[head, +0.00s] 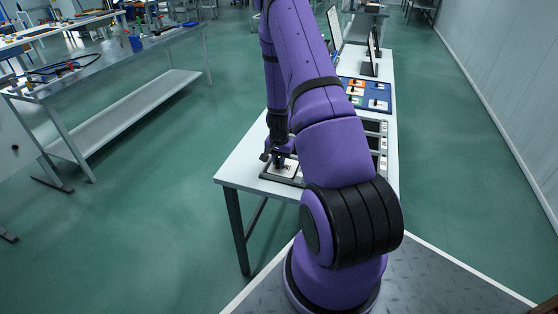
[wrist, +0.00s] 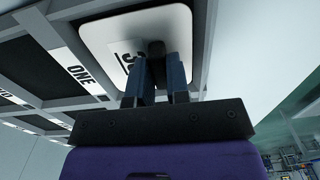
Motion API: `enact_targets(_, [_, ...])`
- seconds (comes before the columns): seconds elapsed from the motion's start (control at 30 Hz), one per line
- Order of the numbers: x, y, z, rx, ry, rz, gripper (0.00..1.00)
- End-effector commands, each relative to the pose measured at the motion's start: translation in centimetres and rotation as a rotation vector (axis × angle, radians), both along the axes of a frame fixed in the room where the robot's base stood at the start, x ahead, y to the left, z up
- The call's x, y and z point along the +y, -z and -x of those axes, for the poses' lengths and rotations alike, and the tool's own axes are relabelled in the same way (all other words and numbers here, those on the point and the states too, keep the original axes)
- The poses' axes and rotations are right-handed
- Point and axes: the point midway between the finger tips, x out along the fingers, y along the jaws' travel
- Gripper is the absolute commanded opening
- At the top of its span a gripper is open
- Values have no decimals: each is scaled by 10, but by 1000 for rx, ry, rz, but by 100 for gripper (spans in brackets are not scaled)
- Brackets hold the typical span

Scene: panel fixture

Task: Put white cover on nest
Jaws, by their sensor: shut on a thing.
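The white cover (wrist: 180,25) is a rounded square plate with black print, partly hidden by the fingers, and a dark knob in its middle. My gripper (wrist: 158,68) is shut on that knob. The cover lies over the end part of the dark-framed nest panel, beside the label "ONE" (wrist: 78,68); I cannot tell whether it is seated or slightly above. In the head view my gripper (head: 279,160) is at the panel's near left corner, with the white cover (head: 289,169) under it. My arm hides much of the panel (head: 375,127).
The white table (head: 238,165) carries the panel, with bare table to its left. Farther back are a blue board (head: 354,82) with coloured pieces and upright dark screens (head: 370,62). A grey workbench (head: 120,62) stands apart at the left.

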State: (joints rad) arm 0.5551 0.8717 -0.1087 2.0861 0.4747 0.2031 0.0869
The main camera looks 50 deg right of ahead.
Motion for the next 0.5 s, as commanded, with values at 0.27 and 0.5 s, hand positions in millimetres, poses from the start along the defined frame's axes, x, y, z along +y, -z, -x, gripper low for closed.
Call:
enact_targets(0.27, [0, 2, 0, 0, 0, 0, 42])
enact_targets(0.5, [0, 1, 0, 0, 0, 0, 42])
